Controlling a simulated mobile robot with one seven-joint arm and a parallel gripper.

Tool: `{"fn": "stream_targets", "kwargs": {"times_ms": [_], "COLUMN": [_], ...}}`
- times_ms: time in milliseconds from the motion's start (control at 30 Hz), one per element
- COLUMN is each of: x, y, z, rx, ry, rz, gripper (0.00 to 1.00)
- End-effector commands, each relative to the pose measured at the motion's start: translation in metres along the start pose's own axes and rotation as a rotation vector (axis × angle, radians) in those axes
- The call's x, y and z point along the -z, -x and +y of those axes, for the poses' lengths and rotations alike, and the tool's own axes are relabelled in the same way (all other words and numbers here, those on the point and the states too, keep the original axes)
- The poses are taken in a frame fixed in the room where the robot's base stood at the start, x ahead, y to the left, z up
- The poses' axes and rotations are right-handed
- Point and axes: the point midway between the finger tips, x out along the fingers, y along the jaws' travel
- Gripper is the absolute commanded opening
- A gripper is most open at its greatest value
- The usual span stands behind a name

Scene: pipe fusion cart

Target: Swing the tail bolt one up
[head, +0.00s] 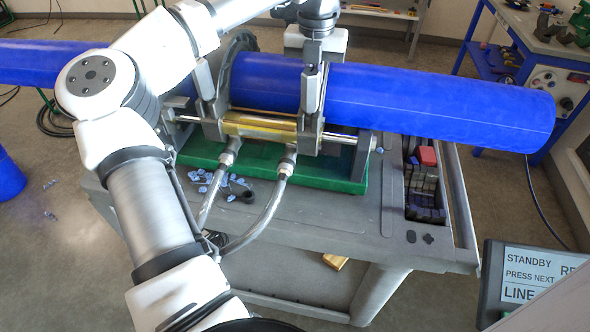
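A long blue pipe (440,100) lies across the fusion machine in the head view. Grey clamps (310,112) hold it, one at its middle and one further left. My gripper (313,62) points down just above the front of the right clamp, at the near side of the pipe. Its fingertips merge with the grey metal there, so I cannot tell whether they touch a bolt or how far apart they are. An upright grey part (204,80) stands at the left clamp. Tail bolt one cannot be told apart from the clamp metal.
The machine stands on a green base (330,174) on a grey cart (340,215). Two hoses (262,222) run down its front. Blue shavings (205,184) lie beside the base. A tool tray (424,190) is at right, a screen (525,276) at lower right.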

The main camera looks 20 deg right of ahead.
Motion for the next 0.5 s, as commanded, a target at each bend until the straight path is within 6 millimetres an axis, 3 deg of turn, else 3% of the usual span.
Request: {"fn": "stream_targets", "kwargs": {"times_ms": [500], "x": [-0.013], "y": [-0.002], "z": [0.002], "rx": [-0.003], "ry": [0.006], "rz": [-0.002], "gripper": [0.0]}}
